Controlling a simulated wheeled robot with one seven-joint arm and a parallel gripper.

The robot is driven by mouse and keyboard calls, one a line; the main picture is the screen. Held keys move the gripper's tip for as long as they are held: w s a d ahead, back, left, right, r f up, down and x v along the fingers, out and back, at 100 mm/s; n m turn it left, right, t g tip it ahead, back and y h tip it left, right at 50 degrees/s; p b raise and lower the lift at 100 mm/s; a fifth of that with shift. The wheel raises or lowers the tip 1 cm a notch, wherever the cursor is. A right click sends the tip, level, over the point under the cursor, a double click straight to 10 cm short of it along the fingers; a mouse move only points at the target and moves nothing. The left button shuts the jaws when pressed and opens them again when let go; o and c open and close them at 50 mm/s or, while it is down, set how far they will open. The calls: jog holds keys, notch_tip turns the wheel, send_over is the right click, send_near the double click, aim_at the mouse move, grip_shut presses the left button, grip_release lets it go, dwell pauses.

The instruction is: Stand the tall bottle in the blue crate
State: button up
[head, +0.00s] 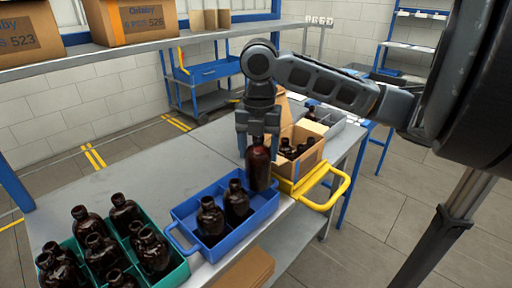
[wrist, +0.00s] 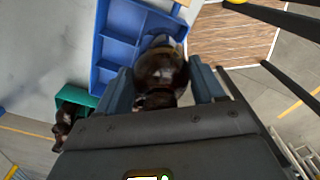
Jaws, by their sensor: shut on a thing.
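My gripper (head: 258,146) is shut on a tall dark amber bottle (head: 258,170), held upright at the right end of the blue crate (head: 214,243). In the wrist view the held bottle (wrist: 160,70) lies between the two fingers (wrist: 164,88), over the edge of the blue crate (wrist: 112,48). I cannot tell whether its base touches the crate floor. Two shorter amber bottles, one at the front (head: 210,219) and one in the middle (head: 236,203), stand in the crate. Dividers and empty compartments show in the wrist view.
A green crate (head: 176,276) with several amber bottles stands at left. A cardboard box (head: 313,157) with dark bottles and a yellow-handled tray (head: 322,190) stand close on the right. A shelf with boxes (head: 130,22) crosses behind. The table's back left is clear.

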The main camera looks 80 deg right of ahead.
jog(key=shift+f+b, duration=2.25)
jog(key=shift+f, duration=0.65)
jog(key=shift+f, duration=0.3)
jog(key=shift+f+b, duration=0.35)
jog(key=shift+b, duration=0.25)
jog(key=shift+f+b, duration=0.8)
jog(key=shift+f, duration=0.1)
jog(key=o, duration=1.6)
jog(key=shift+r, duration=0.1)
notch_tip(320, 180, up, 8)
jog(key=shift+f, duration=0.1)
